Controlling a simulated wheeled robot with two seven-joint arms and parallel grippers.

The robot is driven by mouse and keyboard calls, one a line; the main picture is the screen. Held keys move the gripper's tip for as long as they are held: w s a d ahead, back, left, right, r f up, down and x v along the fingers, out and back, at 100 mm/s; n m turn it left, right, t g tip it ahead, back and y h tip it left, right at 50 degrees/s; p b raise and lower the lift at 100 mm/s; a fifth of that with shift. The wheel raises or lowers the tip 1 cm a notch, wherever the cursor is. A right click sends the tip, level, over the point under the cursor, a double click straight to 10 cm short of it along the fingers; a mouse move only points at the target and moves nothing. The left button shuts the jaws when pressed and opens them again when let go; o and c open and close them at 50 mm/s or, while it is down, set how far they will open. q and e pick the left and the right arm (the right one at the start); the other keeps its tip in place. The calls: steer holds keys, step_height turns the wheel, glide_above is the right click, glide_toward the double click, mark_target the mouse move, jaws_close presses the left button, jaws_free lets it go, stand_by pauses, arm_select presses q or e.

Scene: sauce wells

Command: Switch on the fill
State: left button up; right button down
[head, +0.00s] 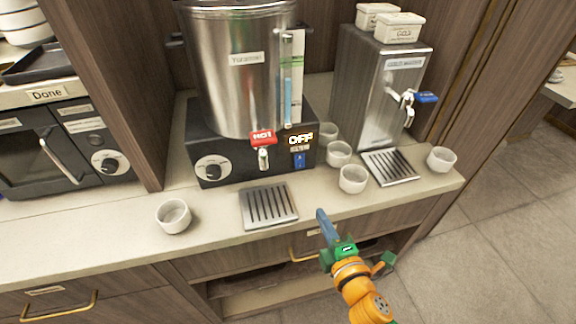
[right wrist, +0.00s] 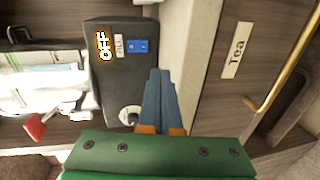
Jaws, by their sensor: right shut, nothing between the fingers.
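The blue switch (head: 299,161) sits on the front of the black base (head: 240,170) under the steel urn (head: 230,75). Glowing letters reading OFF (head: 300,139) stand above it, with a small pale label between. In the right wrist view the blue switch (right wrist: 137,46) and the OFF letters (right wrist: 104,46) show sideways. My right gripper (head: 321,214) is shut and empty, with blue-grey fingers. It is in front of the counter edge, below and right of the switch, apart from it. In the right wrist view its fingertips (right wrist: 160,73) lie near the base's edge. My left gripper is out of view.
A red-handled tap (head: 263,141) juts out left of the switch, above a drip tray (head: 268,206). White cups (head: 352,179) stand right of the base, and one cup (head: 173,216) stands at left. A cold water dispenser (head: 380,90) stands at right. The counter before the switch is clear.

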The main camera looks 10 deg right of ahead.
steer(key=r, duration=0.2)
glide_toward(300, 166)
steer(key=shift+n+t, duration=0.3)
steer(key=shift+t, duration=0.1)
steer(key=w, duration=0.3)
steer(key=w+f, duration=0.1)
steer(key=w, duration=0.2)
steer(key=shift+w+a+f, duration=0.1)
steer(key=shift+w+f, duration=0.15)
steer(key=shift+w, duration=0.1)
